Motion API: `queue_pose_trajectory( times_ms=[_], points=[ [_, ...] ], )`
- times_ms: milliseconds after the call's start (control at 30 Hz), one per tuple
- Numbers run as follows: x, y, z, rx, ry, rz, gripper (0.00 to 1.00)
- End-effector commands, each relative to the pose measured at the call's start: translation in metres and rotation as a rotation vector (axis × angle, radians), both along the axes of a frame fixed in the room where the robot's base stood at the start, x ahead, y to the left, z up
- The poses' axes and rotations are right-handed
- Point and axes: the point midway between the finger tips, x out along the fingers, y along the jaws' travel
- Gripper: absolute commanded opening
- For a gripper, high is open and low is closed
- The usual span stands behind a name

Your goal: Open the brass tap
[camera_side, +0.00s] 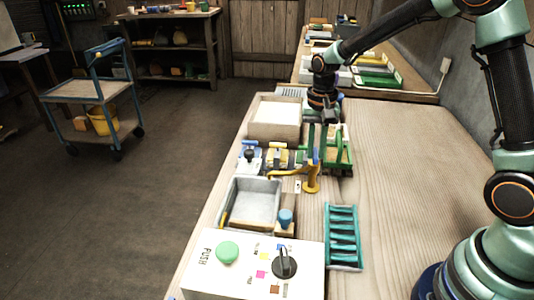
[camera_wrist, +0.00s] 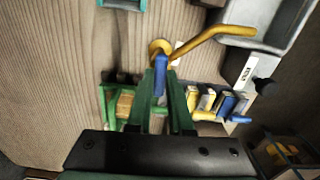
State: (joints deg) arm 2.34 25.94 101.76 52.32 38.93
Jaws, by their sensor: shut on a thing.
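The brass tap (camera_side: 312,178) stands upright on the bench, its spout reaching left toward the grey basin (camera_side: 279,202). In the wrist view the tap's yellow spout (camera_wrist: 205,42) runs up and right to the basin's edge. The tap's blue lever (camera_wrist: 160,76) lies between the green fingers of my gripper (camera_wrist: 160,90), which are shut on it. In the side view my gripper comes down from behind the tap, and its fingertips are hard to tell from the green rack behind.
A green rack (camera_side: 345,157) with a wooden block stands close behind the tap. Small blue and yellow clamps (camera_side: 277,155) sit to its left. A teal rack (camera_side: 343,237) and a white panel with a green button (camera_side: 227,252) are nearer. The bench right of the tap is clear.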

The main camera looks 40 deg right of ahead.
Motion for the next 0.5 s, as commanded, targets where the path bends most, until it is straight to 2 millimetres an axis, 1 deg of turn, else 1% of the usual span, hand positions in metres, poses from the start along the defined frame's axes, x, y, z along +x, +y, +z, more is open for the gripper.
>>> queue_pose_trajectory(
  times_ms=[267,500],
  points=[
    [0.0006,-0.0002,0.0011,0.000,-0.001,0.196,0.00],
    [0.0008,-0.0004,0.0014,0.000,-0.002,0.424,0.00]
  ],
)
